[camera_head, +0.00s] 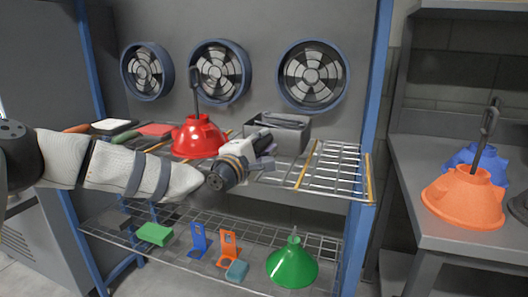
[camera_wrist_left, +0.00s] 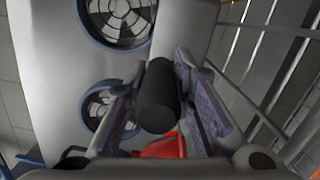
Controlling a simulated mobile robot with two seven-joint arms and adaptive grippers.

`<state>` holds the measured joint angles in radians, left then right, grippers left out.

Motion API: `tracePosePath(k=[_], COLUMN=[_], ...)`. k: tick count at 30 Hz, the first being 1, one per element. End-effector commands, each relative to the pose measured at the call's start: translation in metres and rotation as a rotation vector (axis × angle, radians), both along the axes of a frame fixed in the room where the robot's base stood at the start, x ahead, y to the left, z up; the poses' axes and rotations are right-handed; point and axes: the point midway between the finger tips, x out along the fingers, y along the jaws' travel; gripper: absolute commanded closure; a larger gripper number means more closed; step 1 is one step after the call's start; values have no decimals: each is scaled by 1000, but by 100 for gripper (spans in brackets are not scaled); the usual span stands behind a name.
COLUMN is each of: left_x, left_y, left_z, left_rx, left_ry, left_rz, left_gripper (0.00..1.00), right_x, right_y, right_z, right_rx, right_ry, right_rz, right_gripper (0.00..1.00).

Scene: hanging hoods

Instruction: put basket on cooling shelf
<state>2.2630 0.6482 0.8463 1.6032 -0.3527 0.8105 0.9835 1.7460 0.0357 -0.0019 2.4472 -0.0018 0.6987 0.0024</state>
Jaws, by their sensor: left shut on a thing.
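The basket (camera_head: 290,133) is a dark grey open box over the middle right of the upper wire shelf of the cooling rack (camera_head: 335,170), in the head view. I cannot tell whether it rests on the wires or is held just above. My left gripper (camera_head: 262,150) is at its near left side, shut on its handle. In the left wrist view a black cylindrical handle (camera_wrist_left: 158,95) lies between the purple-grey fingers of the left gripper (camera_wrist_left: 160,108). The basket's lower left part is hidden behind the gripper. My right gripper is not in view.
A red hood (camera_head: 198,137) stands on the upper shelf left of the basket, with small flat items further left. A green hood (camera_head: 292,263) and small parts lie on the lower shelf. Fans line the back panel. An orange hood (camera_head: 463,197) stands on the right bench. The upper shelf's right end is clear.

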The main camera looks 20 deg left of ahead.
Motion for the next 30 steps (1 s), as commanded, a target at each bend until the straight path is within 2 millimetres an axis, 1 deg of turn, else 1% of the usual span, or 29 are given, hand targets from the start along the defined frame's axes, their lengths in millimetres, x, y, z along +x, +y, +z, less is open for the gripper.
tracePosePath(k=[1, 2, 9, 13, 14, 15, 16, 24, 27, 29, 30], left_x=[0, 0, 0, 0, -1, -1, -1, -1, -2, -10, -17], left_y=[-2, -2, -1, -1, -2, -2, -2, -2, -2, 0, 2], left_z=[-13, -16, -15, -20, -22, -21, -21, -21, -14, -16, -16], left_rx=[1, 1, 0, 0, 0, 0, 0, 1, 0, 0, -1], left_ry=[5, 1, -3, -1, 4, 4, 4, 3, -1, 2, 3], left_rz=[-2, -2, -1, -2, -3, -3, -3, -3, -3, -4, -3], left_gripper=[100, 100, 100, 100, 73, 64, 57, 57, 57, 57, 57], right_x=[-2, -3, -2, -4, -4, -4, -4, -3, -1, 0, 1], right_y=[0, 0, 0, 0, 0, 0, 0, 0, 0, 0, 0], right_z=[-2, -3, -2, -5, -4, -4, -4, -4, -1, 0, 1], right_rx=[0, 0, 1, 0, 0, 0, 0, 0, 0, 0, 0], right_ry=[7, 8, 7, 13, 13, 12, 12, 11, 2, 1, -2], right_rz=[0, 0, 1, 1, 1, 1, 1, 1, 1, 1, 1], right_gripper=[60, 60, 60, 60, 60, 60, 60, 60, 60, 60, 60])
